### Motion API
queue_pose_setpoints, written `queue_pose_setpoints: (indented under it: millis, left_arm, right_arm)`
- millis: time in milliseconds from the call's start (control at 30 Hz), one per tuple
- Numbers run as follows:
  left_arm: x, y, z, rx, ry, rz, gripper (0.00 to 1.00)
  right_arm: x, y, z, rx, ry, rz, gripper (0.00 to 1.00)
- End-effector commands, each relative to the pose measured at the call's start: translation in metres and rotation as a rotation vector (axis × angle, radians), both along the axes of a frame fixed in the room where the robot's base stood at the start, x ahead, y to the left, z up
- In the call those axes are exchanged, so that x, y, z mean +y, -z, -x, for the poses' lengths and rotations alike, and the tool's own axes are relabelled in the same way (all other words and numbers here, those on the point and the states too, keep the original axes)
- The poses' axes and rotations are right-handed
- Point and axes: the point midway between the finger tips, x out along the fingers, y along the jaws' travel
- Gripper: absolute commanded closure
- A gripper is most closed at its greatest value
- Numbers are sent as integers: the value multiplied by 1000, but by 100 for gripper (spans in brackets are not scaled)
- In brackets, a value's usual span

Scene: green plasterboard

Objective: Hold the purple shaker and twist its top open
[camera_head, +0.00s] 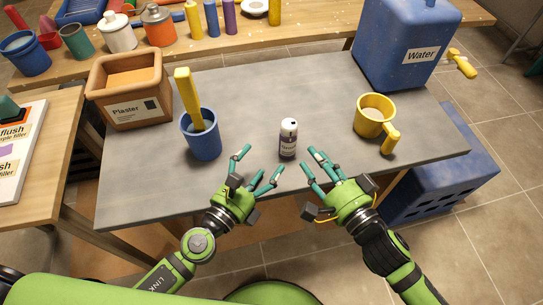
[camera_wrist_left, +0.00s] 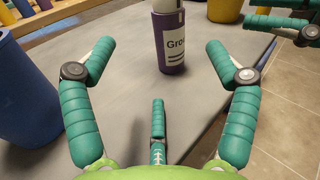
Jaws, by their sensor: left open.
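The purple shaker (camera_head: 288,141) stands upright near the front middle of the grey table, with a white label and a pale top. It also shows in the left wrist view (camera_wrist_left: 172,50), beyond the spread fingers, its upper end cut off by the frame. My left gripper (camera_head: 254,170) is open and empty, left of and nearer than the shaker, not touching it. In the left wrist view its fingers (camera_wrist_left: 155,85) are spread wide. My right gripper (camera_head: 315,172) is open and empty, just right of and nearer than the shaker, with its fingers spread.
A blue cup (camera_head: 204,146) holding a yellow-handled tool stands left of the shaker. A yellow measuring cup (camera_head: 372,126) stands to the right. A Plaster box (camera_head: 131,118) and blue Water container (camera_head: 378,48) stand farther off. The grey table (camera_head: 260,88) is bare behind the shaker.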

Motion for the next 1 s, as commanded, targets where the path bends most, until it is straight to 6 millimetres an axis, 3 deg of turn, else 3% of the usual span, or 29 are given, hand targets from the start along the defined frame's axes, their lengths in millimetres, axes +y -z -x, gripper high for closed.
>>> queue_pose_setpoints:
  millis: [100,300,800,1000]
  left_arm:
    - [-11,-1,-20,-105,-43,-163,13]
    - [-23,4,-29,-172,-69,-313,13]
    - [-46,5,-83,-179,-70,-335,13]
    - [-51,6,-93,-180,-68,-336,13]
  right_arm:
    - [0,0,0,0,0,0,61]
    - [0,0,0,0,0,0,61]
    - [0,0,0,0,0,0,61]
    - [0,0,0,0,0,0,61]
